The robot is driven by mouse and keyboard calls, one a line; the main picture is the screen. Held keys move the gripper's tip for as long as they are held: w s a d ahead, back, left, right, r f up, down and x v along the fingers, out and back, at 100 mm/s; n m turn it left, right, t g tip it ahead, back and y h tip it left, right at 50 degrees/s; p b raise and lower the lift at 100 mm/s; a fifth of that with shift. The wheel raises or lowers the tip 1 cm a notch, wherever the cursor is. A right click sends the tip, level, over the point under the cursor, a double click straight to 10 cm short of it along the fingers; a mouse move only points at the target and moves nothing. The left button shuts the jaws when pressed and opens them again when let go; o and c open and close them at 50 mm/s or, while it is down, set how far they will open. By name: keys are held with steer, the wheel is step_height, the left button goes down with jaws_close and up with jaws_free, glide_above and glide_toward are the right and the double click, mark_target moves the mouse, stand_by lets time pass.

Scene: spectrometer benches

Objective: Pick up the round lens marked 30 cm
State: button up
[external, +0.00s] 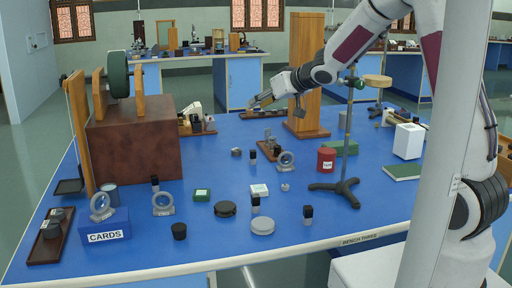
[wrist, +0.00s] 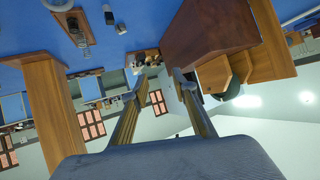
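Three upright grey ring-shaped lenses stand on the blue bench in the external view: one at the front left (external: 102,206) on the CARDS box, one right of it (external: 163,203), and one near the middle (external: 286,160). No 30 cm marking is legible on any of them. My gripper (external: 257,102) is above the back of the bench, beyond the lenses and touching none. In the wrist view its two fingers (wrist: 157,88) are spread apart with nothing between them. That view is tilted, and a grey ring (wrist: 58,5) is cut off at its top edge.
A brown box (external: 135,150) with wooden boards stands at left. A wooden post (external: 306,70) stands behind the gripper. A metal stand (external: 343,188) rises at right, near a red can (external: 326,160). Small discs, boxes and dark cylinders crowd the front; bare bench lies around the middle.

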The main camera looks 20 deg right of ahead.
steer(key=w+a+f+n+g+y, duration=0.1)
steer(key=a+f+n+y, duration=0.2)
steer(key=a, duration=0.4)
steer(key=n+g+y, duration=0.5)
steer(key=n+g, duration=0.4)
steer(key=n, duration=0.1)
glide_toward(162, 192)
steer(key=x, duration=0.2)
steer(key=shift+s+a+f, duration=0.1)
steer(key=shift+a+f, duration=0.05)
steer(key=shift+a, duration=0.15)
steer(key=shift+x, duration=1.25)
steer(key=shift+a+f, duration=0.1)
steer(key=shift+t, duration=0.3)
steer(key=shift+w+x, duration=0.2)
steer(key=shift+x, duration=2.3)
